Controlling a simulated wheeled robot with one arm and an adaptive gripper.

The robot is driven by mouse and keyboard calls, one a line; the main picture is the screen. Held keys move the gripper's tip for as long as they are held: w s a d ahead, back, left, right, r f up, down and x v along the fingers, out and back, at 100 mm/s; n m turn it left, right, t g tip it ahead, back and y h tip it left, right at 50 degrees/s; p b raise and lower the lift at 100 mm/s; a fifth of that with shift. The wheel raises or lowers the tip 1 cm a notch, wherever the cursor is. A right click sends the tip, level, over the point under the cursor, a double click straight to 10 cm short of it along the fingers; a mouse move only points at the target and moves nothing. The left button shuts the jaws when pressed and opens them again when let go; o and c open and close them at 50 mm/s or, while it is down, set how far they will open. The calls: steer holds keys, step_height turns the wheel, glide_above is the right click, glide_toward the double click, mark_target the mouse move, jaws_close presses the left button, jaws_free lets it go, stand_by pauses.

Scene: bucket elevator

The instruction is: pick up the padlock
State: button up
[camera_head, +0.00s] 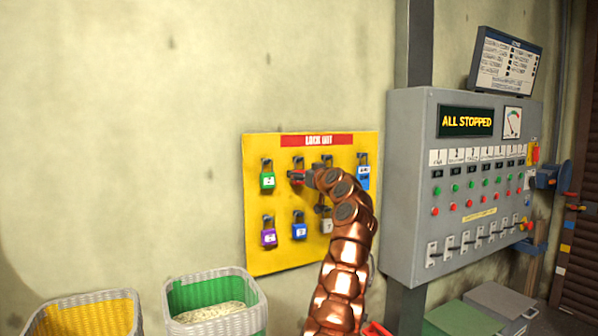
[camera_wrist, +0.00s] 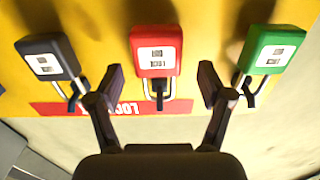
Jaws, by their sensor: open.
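Several padlocks hang on the yellow lock-out board (camera_head: 285,255). In the wrist view, which is upside down, a red padlock (camera_wrist: 156,48) hangs by its shackle in the middle, with a black padlock (camera_wrist: 48,57) at left and a green padlock (camera_wrist: 272,49) at right. My gripper (camera_wrist: 160,82) is open, its fingers on either side of the red padlock's shackle, with gaps showing on both sides. In the head view, my gripper (camera_head: 305,176) is at the board's upper row and partly hides the red padlock. The green padlock (camera_head: 267,181) shows to its left.
A blue padlock (camera_head: 363,178) hangs at upper right; purple (camera_head: 268,238), blue (camera_head: 299,231) and white ones hang below. A grey control panel (camera_head: 405,190) reading ALL STOPPED stands right. Yellow (camera_head: 138,318) and green (camera_head: 262,300) bins stand below left.

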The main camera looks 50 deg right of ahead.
steer(key=shift+p+x, duration=0.75)
steer(key=shift+x, duration=0.6)
steer(key=shift+d, duration=0.15)
steer(key=c, duration=1.3)
